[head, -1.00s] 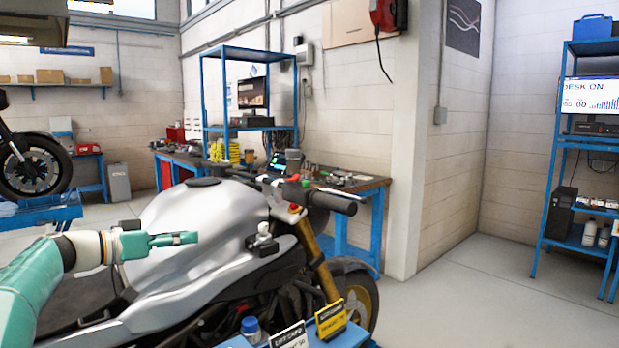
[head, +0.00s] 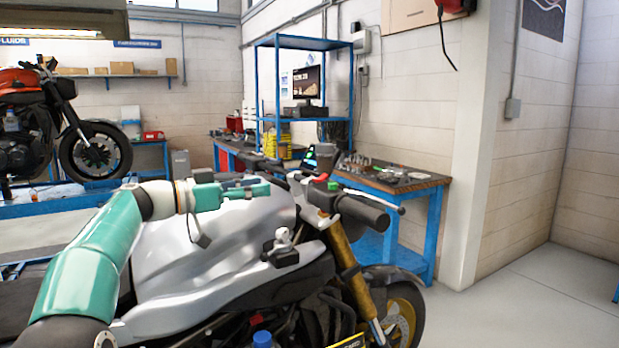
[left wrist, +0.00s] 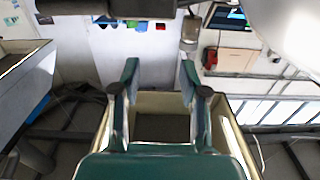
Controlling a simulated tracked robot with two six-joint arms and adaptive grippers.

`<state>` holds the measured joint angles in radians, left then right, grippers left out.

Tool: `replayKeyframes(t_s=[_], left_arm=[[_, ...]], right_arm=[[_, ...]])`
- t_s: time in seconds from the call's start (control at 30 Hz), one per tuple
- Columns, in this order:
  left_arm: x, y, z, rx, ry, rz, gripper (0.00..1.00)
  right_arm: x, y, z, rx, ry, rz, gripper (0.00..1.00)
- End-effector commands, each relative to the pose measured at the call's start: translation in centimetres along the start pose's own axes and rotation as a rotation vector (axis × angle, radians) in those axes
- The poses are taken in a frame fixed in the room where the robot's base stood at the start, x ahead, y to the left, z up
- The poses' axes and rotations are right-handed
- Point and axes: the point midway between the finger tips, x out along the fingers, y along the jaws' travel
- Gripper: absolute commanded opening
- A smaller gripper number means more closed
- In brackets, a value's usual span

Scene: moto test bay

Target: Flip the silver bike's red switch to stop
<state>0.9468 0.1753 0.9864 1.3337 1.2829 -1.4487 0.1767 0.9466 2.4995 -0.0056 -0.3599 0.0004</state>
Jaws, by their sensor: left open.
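The silver bike (head: 215,245) stands in the middle of the head view, its front to the right. A small red switch (head: 320,178) sits on top of the dark control block at its handlebar, beside a green button (head: 333,186). My left gripper (head: 266,187) is over the silver tank, left of the switch and apart from it. In the left wrist view my left gripper (left wrist: 158,75) shows its two green fingers apart with nothing between them. The switch cannot be made out in that view. My right gripper is not in view.
The dark grip (head: 362,210) and a lever (head: 372,199) stick out to the right of the switch. A blue workbench (head: 432,225) with tools stands behind the handlebar. An orange bike (head: 25,110) is at the far left. Floor at the right is clear.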

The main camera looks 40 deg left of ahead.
Motion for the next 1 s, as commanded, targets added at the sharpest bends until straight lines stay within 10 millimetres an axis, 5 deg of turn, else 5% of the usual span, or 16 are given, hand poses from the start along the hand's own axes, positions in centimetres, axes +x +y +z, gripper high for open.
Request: replayKeyframes(t_s=[0.5,1.0], left_arm=[[10.7,0.2,-0.3,-0.003,-0.001,0.005,0.44],[12.7,0.1,0.1,-0.001,-0.002,0.002,0.44]], right_arm=[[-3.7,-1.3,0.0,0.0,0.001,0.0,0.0],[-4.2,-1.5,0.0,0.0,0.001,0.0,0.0]])
